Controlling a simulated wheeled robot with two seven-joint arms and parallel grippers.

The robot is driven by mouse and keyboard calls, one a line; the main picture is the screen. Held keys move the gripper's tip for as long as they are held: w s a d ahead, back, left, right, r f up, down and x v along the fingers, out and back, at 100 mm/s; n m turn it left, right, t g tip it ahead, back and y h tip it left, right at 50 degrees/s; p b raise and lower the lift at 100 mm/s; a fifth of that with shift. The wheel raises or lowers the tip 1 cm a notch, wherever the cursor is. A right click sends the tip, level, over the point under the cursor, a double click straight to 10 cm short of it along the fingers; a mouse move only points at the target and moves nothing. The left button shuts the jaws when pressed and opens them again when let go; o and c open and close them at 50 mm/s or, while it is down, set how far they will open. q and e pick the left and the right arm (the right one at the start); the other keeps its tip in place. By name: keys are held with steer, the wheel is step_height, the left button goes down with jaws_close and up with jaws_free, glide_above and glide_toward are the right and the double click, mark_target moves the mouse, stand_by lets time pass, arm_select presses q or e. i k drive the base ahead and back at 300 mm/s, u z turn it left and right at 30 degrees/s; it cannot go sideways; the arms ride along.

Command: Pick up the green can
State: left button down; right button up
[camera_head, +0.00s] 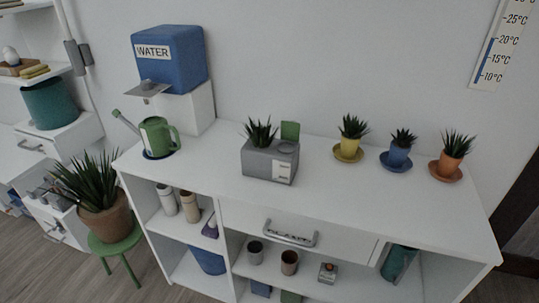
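A green watering can (157,136) with a long grey-green spout stands upright at the left end of the white desk top (215,175). Its spout points up and to the left, and its handle is on the right side. It sits on a dark blue round saucer or base (160,155), below and in front of the blue water tank (170,57). Neither of my grippers shows in the head view, so nothing can be told of their opening.
A grey box (259,162) with a plant stands mid-desk, a green piece behind it. Potted plants in yellow (348,148), blue (396,157) and orange (450,163) stand right. A large plant on a green stool (118,244) stands left of the desk. The desk front is clear.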

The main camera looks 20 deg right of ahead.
mark_target(154, 133)
steer(key=u, duration=1.95)
steer(key=i, duration=1.35)
steer(key=z, duration=2.25)
